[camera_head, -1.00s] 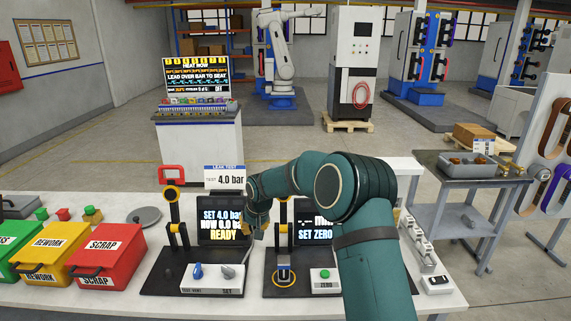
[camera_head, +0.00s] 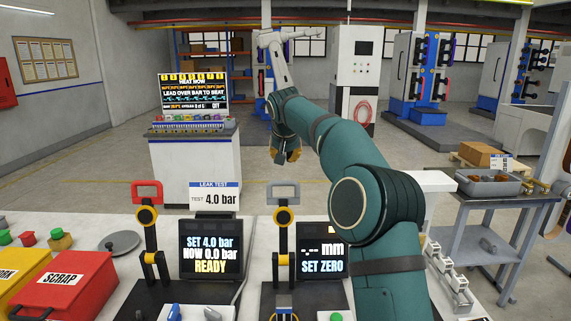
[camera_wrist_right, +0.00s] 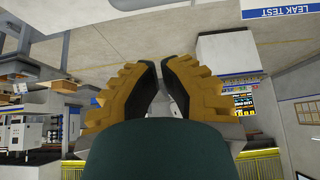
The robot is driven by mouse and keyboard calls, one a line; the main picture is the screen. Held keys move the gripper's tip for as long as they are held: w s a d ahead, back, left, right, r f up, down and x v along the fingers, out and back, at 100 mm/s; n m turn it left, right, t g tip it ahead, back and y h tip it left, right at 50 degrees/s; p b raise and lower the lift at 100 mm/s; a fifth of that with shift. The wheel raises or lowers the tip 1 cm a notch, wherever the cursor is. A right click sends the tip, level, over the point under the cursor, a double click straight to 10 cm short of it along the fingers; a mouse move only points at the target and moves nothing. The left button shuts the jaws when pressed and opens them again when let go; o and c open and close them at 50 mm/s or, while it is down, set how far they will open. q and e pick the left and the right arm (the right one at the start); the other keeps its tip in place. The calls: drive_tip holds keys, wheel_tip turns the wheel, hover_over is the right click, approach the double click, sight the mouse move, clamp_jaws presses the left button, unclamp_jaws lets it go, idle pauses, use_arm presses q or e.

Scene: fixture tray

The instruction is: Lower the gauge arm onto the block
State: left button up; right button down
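The gauge arm stands upright in the head view, with a grey handle loop (camera_head: 284,187) on top and a yellow-ringed joint (camera_head: 283,215) below it. It is beside a display (camera_head: 322,251) reading "--.-- mm" and "SET ZERO". The block (camera_head: 284,316) is only partly visible at the bottom edge, below the gauge arm. My right gripper (camera_head: 285,156) hangs above and beyond the grey handle, apart from it. In the right wrist view its yellow fingers (camera_wrist_right: 160,72) have a narrow gap with nothing between them. My left gripper is out of view.
A leak-test station with a red-handled arm (camera_head: 147,191) and a display (camera_head: 210,253) reading "READY" stands to the left. Farther left are a grey disc (camera_head: 122,242) and a red scrap bin (camera_head: 68,285). My right arm covers the bench right of the gauge display.

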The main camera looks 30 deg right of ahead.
drive_tip(key=x, duration=0.9)
drive_tip(key=shift+s+a+r+b, duration=0.2)
drive_tip(key=shift+s+a+b, duration=0.4)
drive_tip(key=shift+s, duration=0.35)
drive_tip(key=shift+s+a+r+b, duration=0.15)
drive_tip(key=shift+s+a+b, duration=0.45)
drive_tip(key=shift+s, duration=0.35)
